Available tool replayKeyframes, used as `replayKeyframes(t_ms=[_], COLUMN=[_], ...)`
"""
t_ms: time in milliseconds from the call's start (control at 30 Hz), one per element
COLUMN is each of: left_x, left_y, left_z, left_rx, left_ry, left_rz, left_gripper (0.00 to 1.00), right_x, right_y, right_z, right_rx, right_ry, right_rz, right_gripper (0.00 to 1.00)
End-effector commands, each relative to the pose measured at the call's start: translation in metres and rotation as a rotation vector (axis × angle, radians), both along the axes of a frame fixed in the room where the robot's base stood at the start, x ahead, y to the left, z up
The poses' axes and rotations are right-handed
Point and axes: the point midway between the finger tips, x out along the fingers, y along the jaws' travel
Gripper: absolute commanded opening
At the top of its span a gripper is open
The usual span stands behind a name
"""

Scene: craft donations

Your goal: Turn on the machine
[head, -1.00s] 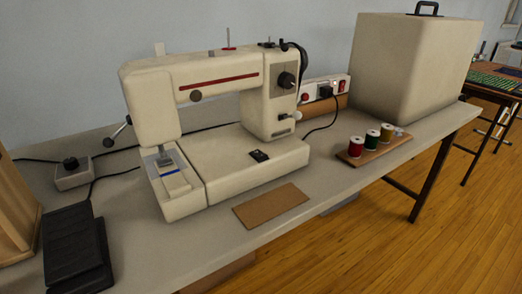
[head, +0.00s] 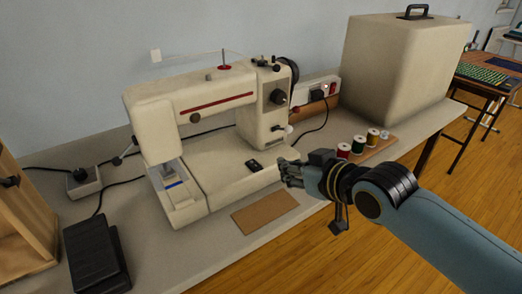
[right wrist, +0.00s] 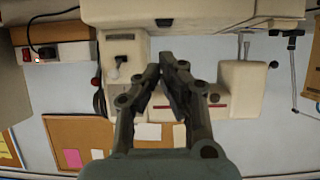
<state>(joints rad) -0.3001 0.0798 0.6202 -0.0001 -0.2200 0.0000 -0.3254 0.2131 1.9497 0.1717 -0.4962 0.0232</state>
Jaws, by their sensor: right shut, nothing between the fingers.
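The cream sewing machine (head: 190,102) stands on the table, with a small black switch (head: 254,165) on its base. My right gripper (head: 284,172) is shut and empty, just right of that switch and apparently in front of the machine's base. In the right wrist view the machine (right wrist: 240,88) appears upside down, with the gripper's closed fingertips (right wrist: 170,60) below the black switch (right wrist: 164,22) in the picture. My left gripper is out of view.
A brown board (head: 264,212) lies in front of the machine. Thread spools stand on a wooden holder (head: 380,152) behind my right forearm. A large cream case (head: 400,70) stands at the right.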

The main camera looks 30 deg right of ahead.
Motion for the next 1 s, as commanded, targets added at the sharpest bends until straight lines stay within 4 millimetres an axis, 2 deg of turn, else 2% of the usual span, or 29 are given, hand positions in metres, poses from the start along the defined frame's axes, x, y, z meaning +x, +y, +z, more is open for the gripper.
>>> replayKeyframes(t_ms=[33,100,233,533,667,767,1000], left_x=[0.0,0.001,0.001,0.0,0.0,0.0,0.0], left_y=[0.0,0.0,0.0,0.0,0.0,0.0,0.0], left_z=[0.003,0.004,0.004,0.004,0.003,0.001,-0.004], left_rx=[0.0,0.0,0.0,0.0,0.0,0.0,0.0], left_ry=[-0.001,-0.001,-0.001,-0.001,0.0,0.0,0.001], left_rz=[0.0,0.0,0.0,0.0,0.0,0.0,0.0], left_gripper=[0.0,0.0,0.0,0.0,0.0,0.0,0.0], right_x=[0.005,0.01,0.013,0.014,0.023,0.038,0.086], right_y=[0.001,0.002,0.003,0.003,0.004,0.005,0.009], right_z=[0.016,0.029,0.038,0.037,0.033,0.028,0.009], right_rx=[0.005,0.01,0.015,0.015,0.018,0.019,0.019], right_ry=[-0.035,-0.071,-0.095,-0.095,-0.095,-0.096,-0.096], right_rz=[0.005,0.009,0.012,0.012,0.011,0.01,0.01], right_gripper=[0.0,0.0,0.0,0.0,0.0,0.0,0.0])
